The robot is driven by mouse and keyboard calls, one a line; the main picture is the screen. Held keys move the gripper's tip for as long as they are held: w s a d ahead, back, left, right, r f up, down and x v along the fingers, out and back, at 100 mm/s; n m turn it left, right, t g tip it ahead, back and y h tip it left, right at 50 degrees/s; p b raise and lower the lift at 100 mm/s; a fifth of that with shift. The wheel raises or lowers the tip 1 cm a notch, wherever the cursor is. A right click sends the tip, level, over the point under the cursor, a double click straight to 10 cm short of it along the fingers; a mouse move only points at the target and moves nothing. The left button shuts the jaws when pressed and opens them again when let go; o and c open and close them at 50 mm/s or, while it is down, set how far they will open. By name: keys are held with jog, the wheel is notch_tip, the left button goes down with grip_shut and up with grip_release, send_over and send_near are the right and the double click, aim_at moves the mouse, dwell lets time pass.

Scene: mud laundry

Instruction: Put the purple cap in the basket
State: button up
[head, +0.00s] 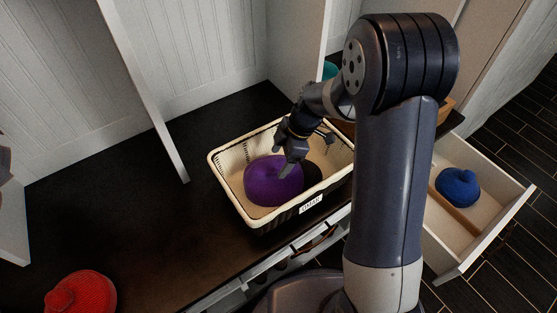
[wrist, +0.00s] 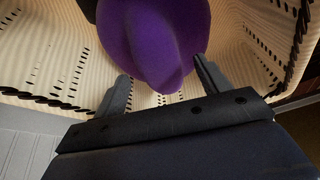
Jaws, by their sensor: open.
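The purple cap (head: 272,183) is inside the cream woven basket (head: 228,180), which stands on the dark bench top. My gripper (head: 289,172) is inside the basket's opening, right at the cap. In the wrist view the purple cap (wrist: 157,42) lies just beyond and partly between the two spread fingers of my gripper (wrist: 163,85). The fingers are apart, and I cannot tell whether one touches the cap. The perforated wall of the basket (wrist: 50,55) shows around it. A dark shape, perhaps shadow, lies beside the cap in the basket.
A red cap (head: 82,294) lies at the front left of the bench (head: 130,205). A blue cap (head: 458,187) lies in an open drawer (head: 484,228) at the right. White partitions (head: 150,95) rise behind the bench. A teal item (head: 330,70) shows behind my arm.

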jog(key=p+v, duration=0.1)
jog(key=v, duration=0.9)
jog(key=shift+p, duration=0.3)
jog(key=shift+s, duration=0.1)
